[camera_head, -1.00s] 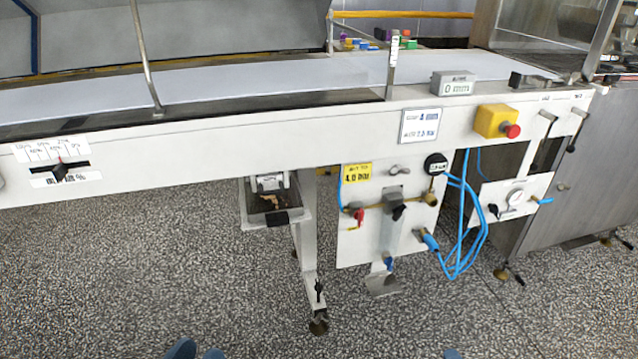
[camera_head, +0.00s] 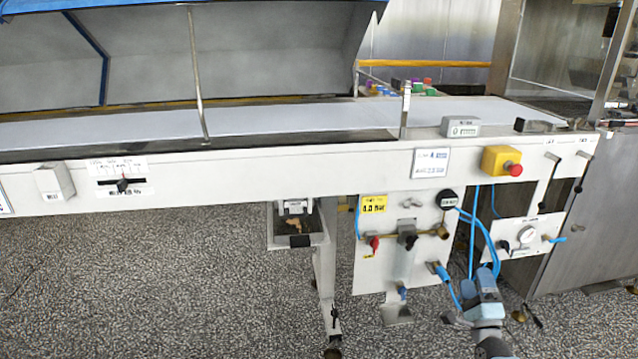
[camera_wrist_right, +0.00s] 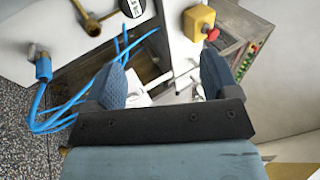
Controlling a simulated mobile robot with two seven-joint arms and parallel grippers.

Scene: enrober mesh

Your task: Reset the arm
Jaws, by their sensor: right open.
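My right gripper (camera_head: 486,280) comes up from the bottom in the head view, in front of the blue hoses at the machine's right side. In the right wrist view its two blue-padded fingers (camera_wrist_right: 163,78) stand apart with no object held between them. Beyond the fingers are a yellow box with a red button (camera_wrist_right: 200,22) and blue hoses (camera_wrist_right: 42,98). Whether the gripper touches the hoses cannot be told. My left gripper is out of view.
A long white conveyor frame (camera_head: 250,172) crosses the head view. A valve panel (camera_head: 375,270) and a gauge panel (camera_head: 522,240) hang below it. A steel cabinet (camera_head: 590,225) stands at the right. The speckled floor (camera_head: 150,280) is clear at the lower left.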

